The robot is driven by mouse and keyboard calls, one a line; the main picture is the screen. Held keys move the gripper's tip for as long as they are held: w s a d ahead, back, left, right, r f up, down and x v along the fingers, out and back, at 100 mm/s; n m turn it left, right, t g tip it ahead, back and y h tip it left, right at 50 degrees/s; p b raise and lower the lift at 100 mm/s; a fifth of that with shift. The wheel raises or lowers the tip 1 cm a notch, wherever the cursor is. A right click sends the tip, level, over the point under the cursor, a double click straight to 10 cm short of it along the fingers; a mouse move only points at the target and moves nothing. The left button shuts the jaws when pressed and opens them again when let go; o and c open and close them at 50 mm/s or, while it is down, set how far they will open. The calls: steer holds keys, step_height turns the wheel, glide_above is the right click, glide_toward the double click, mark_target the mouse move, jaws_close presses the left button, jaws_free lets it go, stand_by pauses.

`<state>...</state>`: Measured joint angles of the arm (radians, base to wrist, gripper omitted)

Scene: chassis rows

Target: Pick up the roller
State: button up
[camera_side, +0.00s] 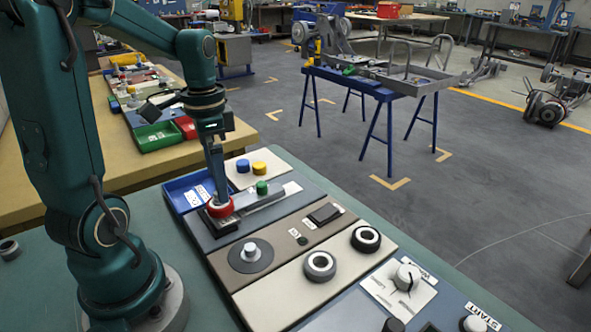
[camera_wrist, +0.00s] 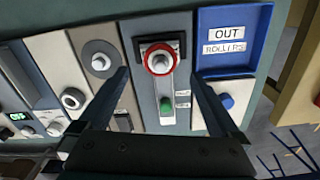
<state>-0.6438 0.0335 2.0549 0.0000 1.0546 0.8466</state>
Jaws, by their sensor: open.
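The roller, a red ring with a pale centre, stands on a dark square seat on a grey panel; it shows in the side view (camera_side: 220,207) and the wrist view (camera_wrist: 149,61). My gripper (camera_side: 217,190) is over the roller in the side view, its far finger hidden. In the wrist view my gripper (camera_wrist: 160,74) is open, with one finger on each side of the roller and clear gaps between. The blue tray (camera_wrist: 267,45), with a label reading OUT and a second blurred label, is beside that panel; it also shows in the side view (camera_side: 172,186).
A green knob (camera_side: 262,187) is on the same panel, with yellow (camera_side: 259,168) and blue (camera_side: 243,165) knobs behind. A grey knob on a dark disc (camera_side: 250,253) and two dark rings with pale parts (camera_side: 319,266) (camera_side: 366,239) are on neighbouring panels.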

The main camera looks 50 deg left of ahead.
mark_target(227, 209)
steer(key=shift+f, duration=2.55)
steer(key=c, duration=1.4)
